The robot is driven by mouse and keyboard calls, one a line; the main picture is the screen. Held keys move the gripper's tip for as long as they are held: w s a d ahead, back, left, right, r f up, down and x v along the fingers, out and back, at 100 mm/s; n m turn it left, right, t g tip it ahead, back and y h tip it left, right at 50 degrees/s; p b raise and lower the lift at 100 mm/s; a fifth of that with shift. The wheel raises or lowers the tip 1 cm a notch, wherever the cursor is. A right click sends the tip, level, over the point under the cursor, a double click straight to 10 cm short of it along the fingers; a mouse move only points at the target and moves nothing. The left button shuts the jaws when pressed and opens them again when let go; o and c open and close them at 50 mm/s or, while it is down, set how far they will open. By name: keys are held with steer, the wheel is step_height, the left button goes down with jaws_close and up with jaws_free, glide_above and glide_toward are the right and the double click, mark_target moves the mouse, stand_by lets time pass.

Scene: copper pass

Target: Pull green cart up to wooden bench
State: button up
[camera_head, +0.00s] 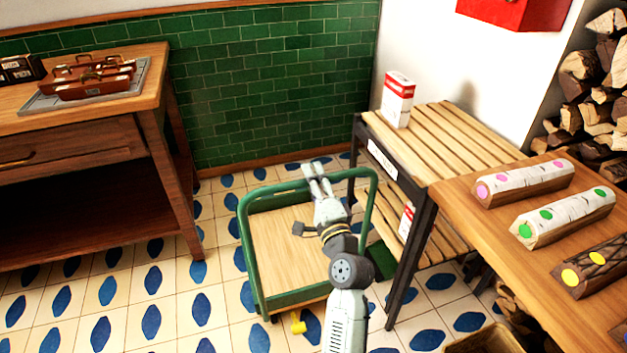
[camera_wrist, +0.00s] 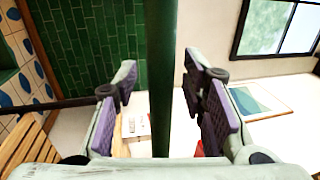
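The green cart (camera_head: 251,260) stands on the tiled floor in the head view, with a pale wooden deck and a green tube handle frame. My gripper (camera_head: 318,172) is at the top bar of that frame. In the wrist view the green bar (camera_wrist: 162,60) runs between my two fingers, with gaps on both sides, so my gripper is open around it. A wooden bench with a drawer (camera_head: 80,140) stands at the left against the green wall. A slatted wooden stand (camera_head: 455,135) is close to the cart's right side. My arm hides part of the cart.
A red-and-white box (camera_head: 397,98) stands on the slatted stand. A wooden table (camera_head: 480,222) with several marked logs is at the right. A tool tray (camera_head: 140,88) lies on the left bench. Tiled floor (camera_head: 130,290) is clear left of the cart.

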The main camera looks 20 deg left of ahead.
steer(key=v, duration=1.2)
